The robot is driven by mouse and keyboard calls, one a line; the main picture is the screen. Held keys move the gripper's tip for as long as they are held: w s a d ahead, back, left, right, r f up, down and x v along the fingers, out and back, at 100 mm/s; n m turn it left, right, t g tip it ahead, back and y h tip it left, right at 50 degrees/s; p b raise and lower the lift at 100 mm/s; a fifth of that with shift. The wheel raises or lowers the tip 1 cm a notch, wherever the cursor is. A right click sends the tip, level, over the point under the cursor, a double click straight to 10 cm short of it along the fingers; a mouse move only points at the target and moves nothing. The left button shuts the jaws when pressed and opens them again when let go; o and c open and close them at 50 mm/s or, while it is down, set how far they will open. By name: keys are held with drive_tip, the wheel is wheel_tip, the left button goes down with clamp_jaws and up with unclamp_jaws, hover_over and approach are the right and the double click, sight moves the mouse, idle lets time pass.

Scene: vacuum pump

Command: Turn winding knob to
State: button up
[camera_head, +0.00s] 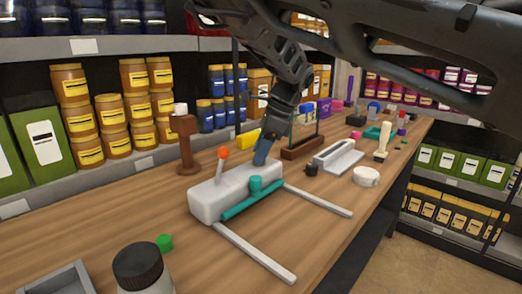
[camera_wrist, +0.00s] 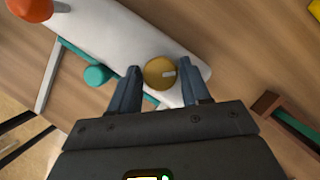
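The vacuum pump (camera_head: 215,200) is a long white body on the wooden table, with an orange-tipped lever (camera_head: 223,154), a teal upright knob (camera_head: 256,184) and a teal bar along its side. It also shows in the wrist view (camera_wrist: 125,42). A round mustard-coloured knob (camera_wrist: 159,72) with a pale mark sits near one end of the body; I take this as the winding knob. My gripper (camera_wrist: 161,66) has one dark blue finger on each side of this knob, with little or no gap. In the head view my gripper (camera_head: 262,152) hides the knob.
Two pale rails (camera_head: 255,252) extend from the pump across the table. A brown stand (camera_head: 185,145), a green cap (camera_head: 164,242) and a dark-lidded jar (camera_head: 138,266) are nearby. A white round piece (camera_head: 366,176) lies to the right. Stocked shelves stand behind.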

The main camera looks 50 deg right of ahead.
drive_tip(key=c, duration=0.7)
drive_tip(key=shift+f+b, duration=0.1)
drive_tip(key=shift+b, duration=0.2)
